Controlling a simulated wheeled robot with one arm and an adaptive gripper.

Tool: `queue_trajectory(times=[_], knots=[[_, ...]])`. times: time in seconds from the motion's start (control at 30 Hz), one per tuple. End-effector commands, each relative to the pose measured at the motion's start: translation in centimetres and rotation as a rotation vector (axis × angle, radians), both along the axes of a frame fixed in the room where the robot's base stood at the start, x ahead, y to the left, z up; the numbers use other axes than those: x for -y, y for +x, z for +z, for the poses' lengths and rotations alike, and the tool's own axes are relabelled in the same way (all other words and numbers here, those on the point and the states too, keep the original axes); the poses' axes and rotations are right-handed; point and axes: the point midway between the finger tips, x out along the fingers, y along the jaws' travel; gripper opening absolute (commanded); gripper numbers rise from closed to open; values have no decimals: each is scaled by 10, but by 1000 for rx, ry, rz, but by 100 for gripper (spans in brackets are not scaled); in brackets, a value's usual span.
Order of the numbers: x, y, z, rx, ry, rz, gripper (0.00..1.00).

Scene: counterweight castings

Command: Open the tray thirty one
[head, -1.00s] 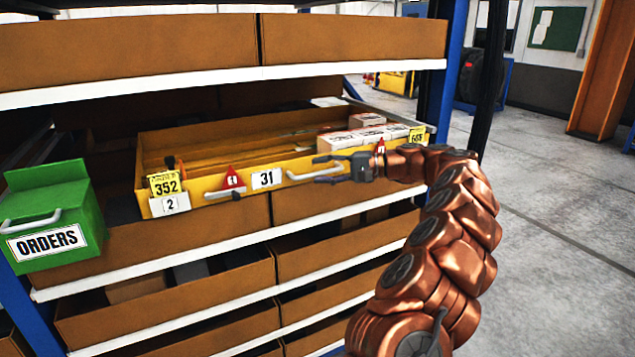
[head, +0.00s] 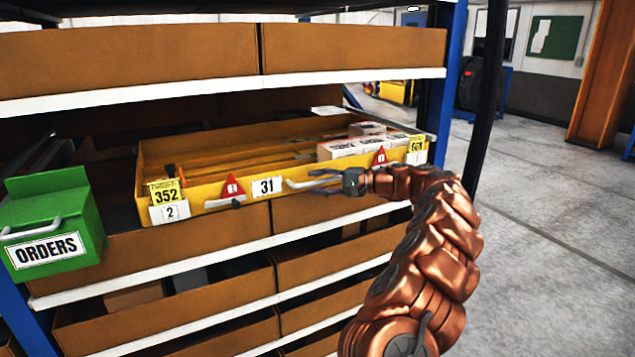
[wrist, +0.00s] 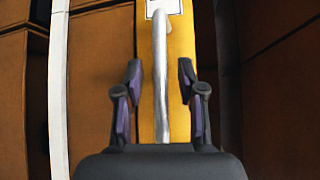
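The tray 31 (head: 225,195) has a yellow front with a white 31 label (head: 267,186) and stands out from its shelf. A pale bar handle (head: 298,184) is on its front, right of the label. My gripper (head: 318,180) is at the handle and hides its right part. In the wrist view the handle (wrist: 160,75) runs lengthwise between the two fingers (wrist: 160,95), with a gap on each side. The gripper is open and the fingers do not touch the bar. The white label's edge (wrist: 165,8) shows at the top.
White boxes (head: 365,146) lie in the tray's right part. A green ORDERS box (head: 55,215) hangs at the left. Brown bins (head: 190,260) fill the shelves.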

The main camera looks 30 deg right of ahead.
Motion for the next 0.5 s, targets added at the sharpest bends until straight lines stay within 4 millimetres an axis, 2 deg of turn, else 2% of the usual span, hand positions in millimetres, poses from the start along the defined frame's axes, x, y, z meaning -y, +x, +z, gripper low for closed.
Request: queue_trajectory(times=[0.27, 0.5], knots=[[-2, 2, 0, 0, 0, 0, 39], [-2, 2, 0, 0, 0, 0, 15]])
